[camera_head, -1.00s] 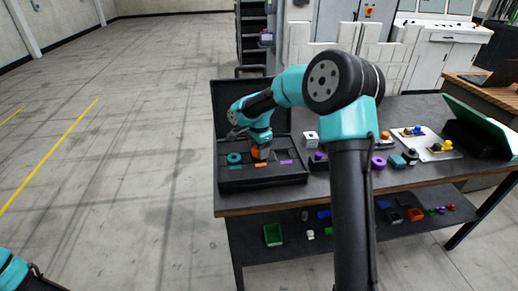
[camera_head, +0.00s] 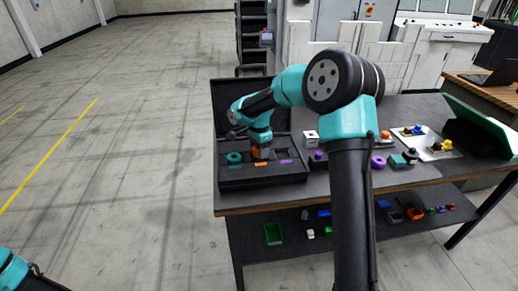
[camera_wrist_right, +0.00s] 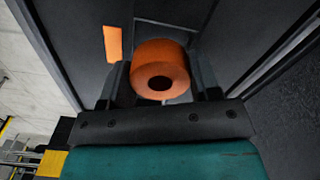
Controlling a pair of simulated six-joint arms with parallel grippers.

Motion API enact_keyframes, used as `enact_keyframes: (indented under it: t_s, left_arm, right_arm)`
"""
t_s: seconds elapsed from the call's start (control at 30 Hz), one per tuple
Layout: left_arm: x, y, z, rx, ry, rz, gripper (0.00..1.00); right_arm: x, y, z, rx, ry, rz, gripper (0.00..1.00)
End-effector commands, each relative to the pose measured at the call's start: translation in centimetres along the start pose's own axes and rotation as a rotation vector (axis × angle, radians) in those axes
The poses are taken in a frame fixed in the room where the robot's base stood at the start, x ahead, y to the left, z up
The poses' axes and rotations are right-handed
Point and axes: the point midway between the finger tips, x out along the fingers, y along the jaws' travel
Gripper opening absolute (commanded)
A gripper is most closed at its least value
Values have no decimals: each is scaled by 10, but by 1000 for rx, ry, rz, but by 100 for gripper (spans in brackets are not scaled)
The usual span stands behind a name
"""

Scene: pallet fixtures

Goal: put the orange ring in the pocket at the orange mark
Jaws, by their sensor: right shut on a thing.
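My right gripper (camera_head: 261,154) is shut on the orange ring (camera_head: 256,152) over the black case. In the right wrist view the orange ring (camera_wrist_right: 160,70) sits between the two dark fingers of the right gripper (camera_wrist_right: 165,85). The orange mark (camera_head: 262,166) lies on the case just in front of the ring. It also shows in the right wrist view (camera_wrist_right: 112,44), left of the ring. The pocket is mostly hidden by the ring and gripper, so I cannot tell whether the ring is inside it. My left gripper is out of view; only part of my left arm shows at lower left.
The black case (camera_head: 243,183) has its lid open at the back. A teal ring (camera_head: 234,157) sits in it beside a teal mark, and a purple mark (camera_head: 287,161) lies at right. Several parts, including a purple ring (camera_head: 378,162), stand on the table to the right.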

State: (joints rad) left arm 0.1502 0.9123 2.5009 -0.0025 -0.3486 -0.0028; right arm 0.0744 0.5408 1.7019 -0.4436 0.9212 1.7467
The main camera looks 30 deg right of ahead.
Motion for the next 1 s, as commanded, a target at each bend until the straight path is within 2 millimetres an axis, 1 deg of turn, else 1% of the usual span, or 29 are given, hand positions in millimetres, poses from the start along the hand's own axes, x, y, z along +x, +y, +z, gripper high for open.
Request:
enact_keyframes:
  t_s: [0.87,0.9,1.0]
  left_arm:
    - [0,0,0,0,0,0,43]
    - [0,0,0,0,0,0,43]
    - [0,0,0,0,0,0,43]
  right_arm:
    - [14,0,0,0,0,1,30]
    - [14,0,0,0,0,1,59]
    - [14,0,0,0,0,0,69]
